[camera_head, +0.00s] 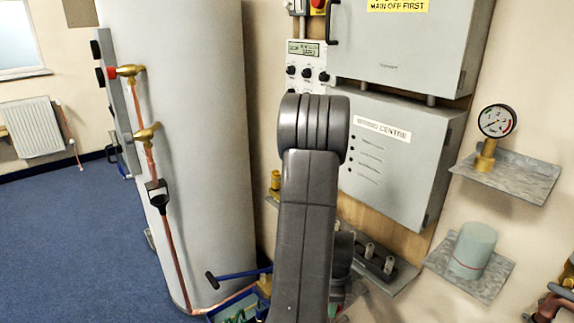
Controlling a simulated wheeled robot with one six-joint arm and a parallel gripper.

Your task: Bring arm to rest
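My arm (308,200) rises through the middle of the head view as a dark grey link with a rounded, ribbed joint at its top. It stands in front of the grey wall cabinets. My gripper is not visible; no fingers show in this view. Whether it holds anything cannot be seen.
A tall grey cylinder (205,130) with copper pipe (172,240) and brass valves (146,133) stands left. Grey cabinets (400,150) hang behind my arm. A pressure gauge (497,121) and a grey-green cylinder (473,248) sit on shelves at right. Blue floor (70,240) is clear at left.

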